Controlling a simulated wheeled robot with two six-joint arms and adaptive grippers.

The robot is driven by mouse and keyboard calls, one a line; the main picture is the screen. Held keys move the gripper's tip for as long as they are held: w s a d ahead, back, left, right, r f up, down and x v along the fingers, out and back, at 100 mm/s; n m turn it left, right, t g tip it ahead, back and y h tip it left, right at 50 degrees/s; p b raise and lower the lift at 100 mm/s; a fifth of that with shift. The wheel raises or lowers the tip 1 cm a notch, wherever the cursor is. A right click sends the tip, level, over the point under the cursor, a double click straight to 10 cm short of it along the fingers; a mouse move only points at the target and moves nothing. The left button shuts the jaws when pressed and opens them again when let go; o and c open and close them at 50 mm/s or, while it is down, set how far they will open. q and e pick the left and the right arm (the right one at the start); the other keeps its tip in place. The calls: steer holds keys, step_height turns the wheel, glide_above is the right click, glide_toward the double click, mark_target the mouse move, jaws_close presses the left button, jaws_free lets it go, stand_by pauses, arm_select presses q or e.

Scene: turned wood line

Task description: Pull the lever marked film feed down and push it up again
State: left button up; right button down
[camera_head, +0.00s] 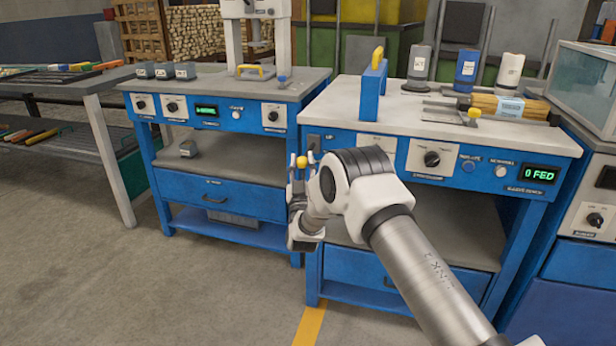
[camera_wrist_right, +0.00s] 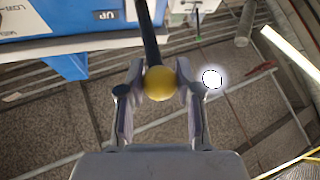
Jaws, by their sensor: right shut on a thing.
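The lever has a yellow ball knob (camera_head: 302,161) on a black rod. It comes from the left front of the right blue workbench; its film feed marking is not readable. My right gripper (camera_head: 301,168) is at the knob. In the right wrist view the knob (camera_wrist_right: 160,84) sits between the two fingers of my right gripper (camera_wrist_right: 158,76), which are shut on it, and the rod (camera_wrist_right: 148,35) runs off towards the blue panel. A plate reading UP (camera_wrist_right: 106,15) is beside the rod. My left gripper is not in view.
The right bench's panel has a black dial (camera_head: 432,159) and a green display (camera_head: 541,174) reading 0 FED. The left blue bench (camera_head: 215,200) is close beside my right gripper. The floor in front is clear.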

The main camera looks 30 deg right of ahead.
steer(key=shift+n+t, duration=0.4)
steer(key=shift+t, duration=0.3)
steer(key=shift+w+d+f+b, duration=0.15)
steer(key=shift+d+f+b, duration=0.05)
steer(key=shift+f+b, duration=0.7)
steer(key=shift+w+d+f+b, duration=0.15)
steer(key=shift+f+b, duration=0.7)
steer(key=shift+f, duration=0.05)
steer(key=shift+w+d+f+b, duration=0.15)
steer(key=shift+d+f+b, duration=0.05)
steer(key=shift+f+b, duration=0.7)
steer(key=c, duration=1.1)
jaws_free()
steer(key=o, duration=0.3)
steer(key=shift+w+d+f, duration=0.1)
steer(key=shift+w, duration=0.05)
